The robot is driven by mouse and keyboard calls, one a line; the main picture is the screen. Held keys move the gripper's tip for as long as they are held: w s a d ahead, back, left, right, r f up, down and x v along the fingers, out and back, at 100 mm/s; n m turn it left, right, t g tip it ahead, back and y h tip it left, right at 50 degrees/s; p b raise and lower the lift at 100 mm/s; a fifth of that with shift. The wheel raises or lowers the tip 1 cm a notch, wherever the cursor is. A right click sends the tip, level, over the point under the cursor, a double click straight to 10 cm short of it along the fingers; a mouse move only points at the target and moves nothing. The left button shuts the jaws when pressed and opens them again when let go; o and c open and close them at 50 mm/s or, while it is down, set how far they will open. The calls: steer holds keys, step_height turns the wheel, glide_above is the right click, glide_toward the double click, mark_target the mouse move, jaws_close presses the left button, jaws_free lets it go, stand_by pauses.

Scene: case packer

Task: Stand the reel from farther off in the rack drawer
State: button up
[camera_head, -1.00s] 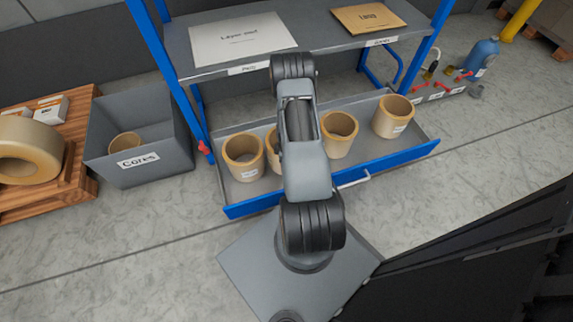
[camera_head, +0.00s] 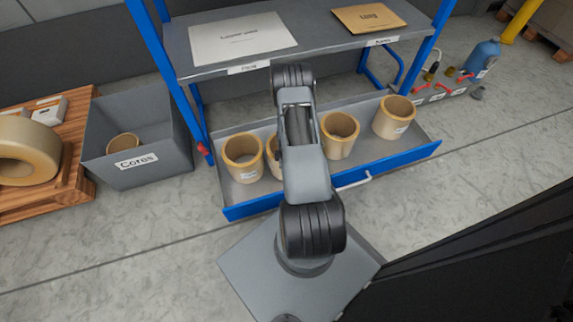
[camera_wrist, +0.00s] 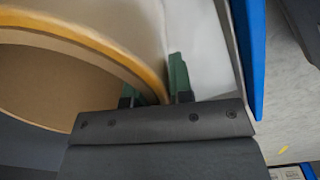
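Several tan reels stand in the open rack drawer (camera_head: 262,202). They include a left one (camera_head: 243,158), one right of my arm (camera_head: 340,135) and a far right one (camera_head: 394,117). Another reel (camera_head: 271,156) shows only a sliver beside my arm. In the wrist view, a reel (camera_wrist: 115,30) fills the upper left, and its wall runs between the two green-padded fingers of my gripper (camera_wrist: 155,92). One finger is inside the reel and one outside, seemingly closed on the wall. In the head view my arm hides the gripper.
A grey bin labelled Cores (camera_head: 140,175) with a reel inside stands left of the rack. A wooden pallet (camera_head: 75,185) with a large tan roll is at far left. The rack shelf (camera_head: 310,45) is above the drawer. A blue bottle (camera_head: 482,57) stands at right.

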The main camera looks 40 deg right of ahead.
steer(key=o, duration=0.4)
steer(key=shift+c, duration=0.2)
step_height(320, 180, up, 12)
steer(key=p, duration=0.5)
steer(key=shift+f, duration=0.1)
steer(key=w+a+r+m, duration=0.1)
steer(key=a+r, duration=0.2)
steer(key=r, duration=0.4)
steer(key=w+a+r+m+t, duration=0.15)
steer(key=a+r, duration=0.25)
steer(key=r, duration=0.4)
steer(key=w+a+r+m, duration=0.1)
steer(key=a+r, duration=0.2)
steer(key=r, duration=0.4)
steer(key=s+a+r+m+t, duration=0.1)
steer(key=s+a+r+m, duration=0.4)
steer(key=s+a+r, duration=0.6)
step_height(320, 180, up, 3)
steer(key=shift+s+a+r, duration=0.2)
steer(key=shift+s+a, duration=0.15)
steer(key=shift+a, duration=0.25)
steer(key=shift+r+m, duration=0.1)
steer(key=shift+m, duration=0.15)
